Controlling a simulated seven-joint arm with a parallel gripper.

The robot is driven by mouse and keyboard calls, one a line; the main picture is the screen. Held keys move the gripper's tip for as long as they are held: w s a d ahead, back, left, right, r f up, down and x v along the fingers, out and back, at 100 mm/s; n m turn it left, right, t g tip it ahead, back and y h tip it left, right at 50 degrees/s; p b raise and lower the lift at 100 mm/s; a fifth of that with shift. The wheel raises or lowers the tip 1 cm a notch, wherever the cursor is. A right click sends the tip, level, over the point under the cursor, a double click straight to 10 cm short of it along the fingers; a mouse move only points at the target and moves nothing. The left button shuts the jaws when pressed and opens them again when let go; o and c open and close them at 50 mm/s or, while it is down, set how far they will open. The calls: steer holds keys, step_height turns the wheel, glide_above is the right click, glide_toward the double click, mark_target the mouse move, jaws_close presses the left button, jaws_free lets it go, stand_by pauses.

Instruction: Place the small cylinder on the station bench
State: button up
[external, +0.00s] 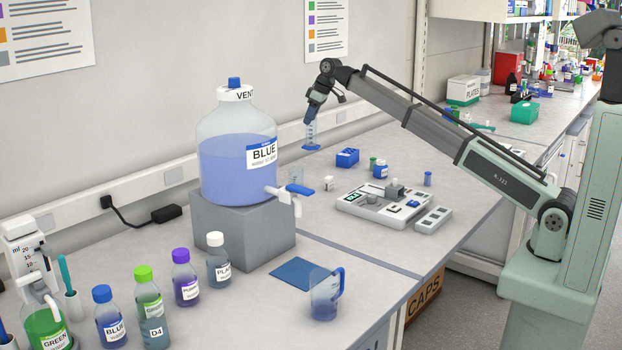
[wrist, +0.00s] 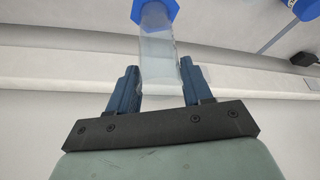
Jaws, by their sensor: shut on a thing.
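My gripper (external: 312,117) is shut on a small clear graduated cylinder (external: 311,135) with a blue base. The cylinder hangs about upright, base down, in the air near the wall and right of the large blue carboy. In the wrist view my gripper (wrist: 156,78) has its two blue fingers on either side of the clear cylinder (wrist: 157,50), and the blue hexagonal base shows at the top edge. The station bench (external: 345,228) lies below, with a pale grey top.
The blue carboy (external: 222,170) stands on a grey block (external: 228,232). Bench room shows around the tray.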

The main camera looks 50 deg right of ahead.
mark_target(311, 139)
steer(key=shift+f, duration=4.85)
steer(key=o, duration=1.3)
steer(key=v, duration=1.2)
steer(key=shift+s, duration=0.1)
